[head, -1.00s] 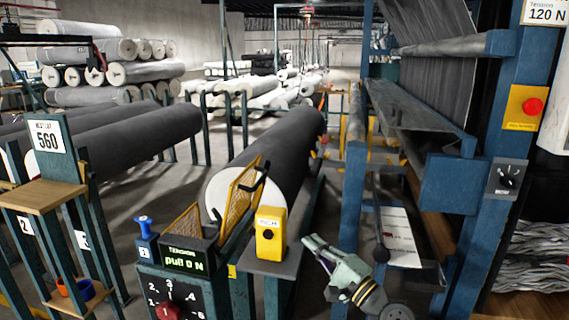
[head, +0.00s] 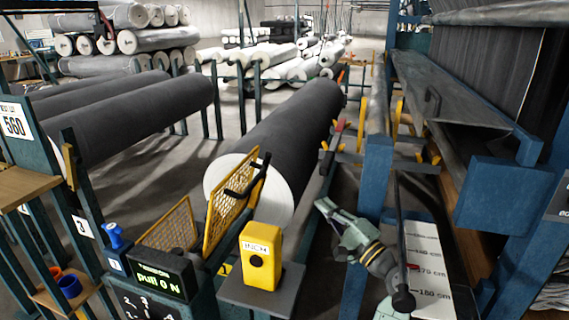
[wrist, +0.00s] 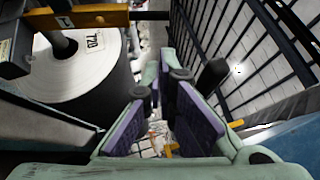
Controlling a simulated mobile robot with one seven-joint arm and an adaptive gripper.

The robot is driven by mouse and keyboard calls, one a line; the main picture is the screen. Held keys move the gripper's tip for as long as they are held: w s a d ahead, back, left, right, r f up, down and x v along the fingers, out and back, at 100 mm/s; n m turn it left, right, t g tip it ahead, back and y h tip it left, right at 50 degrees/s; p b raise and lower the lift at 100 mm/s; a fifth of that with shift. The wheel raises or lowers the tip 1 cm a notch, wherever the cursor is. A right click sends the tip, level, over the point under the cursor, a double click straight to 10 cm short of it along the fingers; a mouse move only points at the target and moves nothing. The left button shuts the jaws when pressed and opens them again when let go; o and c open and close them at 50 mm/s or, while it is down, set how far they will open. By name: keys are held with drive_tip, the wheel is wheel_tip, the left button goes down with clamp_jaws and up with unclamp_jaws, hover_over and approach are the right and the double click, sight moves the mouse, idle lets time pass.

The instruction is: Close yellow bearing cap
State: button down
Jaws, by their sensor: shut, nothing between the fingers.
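My gripper (head: 322,207), pale green, is right of the big dark roll (head: 287,135) and beside a blue post. Small yellow parts (head: 336,124) show near the far right of the roll, and more yellow pieces (head: 428,155) show on the rail further right. I cannot tell which is the bearing cap or whether it is open. My gripper is apart from them. In the wrist view a yellow bar (wrist: 100,17) crosses above a white roll end (wrist: 75,70).
A yellow INCH box (head: 261,257) stands on a grey shelf left of my gripper. Yellow mesh guards (head: 230,212) stand in front of the roll end.

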drive_tip(key=p+x, duration=0.4)
drive_tip(key=x, duration=1.4)
drive_tip(key=shift+f, duration=0.1)
drive_tip(key=shift+w+a+r+p, duration=0.15)
drive_tip(key=shift+a+r+p, duration=0.1)
drive_tip(key=shift+a, duration=0.3)
drive_tip(key=shift+w+a+r+p, duration=0.1)
drive_tip(key=shift+w+a+r, duration=0.15)
drive_tip(key=shift+a, duration=0.3)
drive_tip(key=shift+w+a+r+p, duration=0.1)
drive_tip(key=shift+a+r+p, duration=0.15)
drive_tip(key=shift+a, duration=0.35)
